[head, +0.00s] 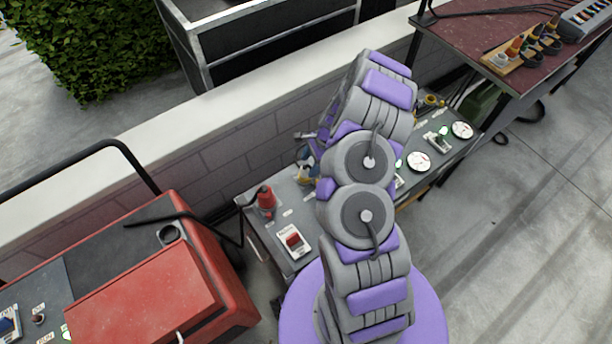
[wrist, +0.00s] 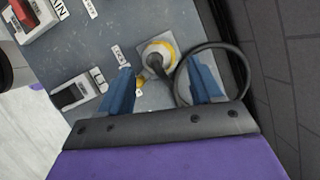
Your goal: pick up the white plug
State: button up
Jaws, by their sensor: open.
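The white plug (wrist: 160,47) has a yellow ring and sits on a small pale plate on the grey panel in the wrist view. A dark cable leaves it and loops to the right, passing by the right finger. In the head view the white and yellow plug (head: 306,175) shows beside my arm, partly hidden. My gripper (wrist: 161,70) is open, its two blue fingers apart. The plug appears between and just beyond the fingertips, with nothing held. I cannot tell the gap in depth. My arm hides most of the gripper in the head view.
A red plug (head: 265,196) and a red switch (head: 293,241) are on the bench. A black switch (wrist: 75,92) lies left of the left finger. A low wall (head: 235,140) runs behind the bench. A red cart (head: 150,305) stands left; open floor (head: 520,220) lies right.

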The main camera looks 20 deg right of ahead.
aim_at(306, 169)
jog(key=b+x, duration=0.1)
jog(key=x, duration=0.2)
jog(key=shift+a+f, duration=0.2)
jog(key=shift+a, duration=0.35)
jog(key=shift+r, duration=0.1)
jog(key=shift+c, duration=0.5)
jog(key=shift+d, duration=0.45)
jog(key=c, duration=0.6)
jog(key=shift+a, duration=0.3)
jog(key=c, duration=0.4)
jog(key=shift+o, duration=0.2)
jog(key=shift+d, duration=0.1)
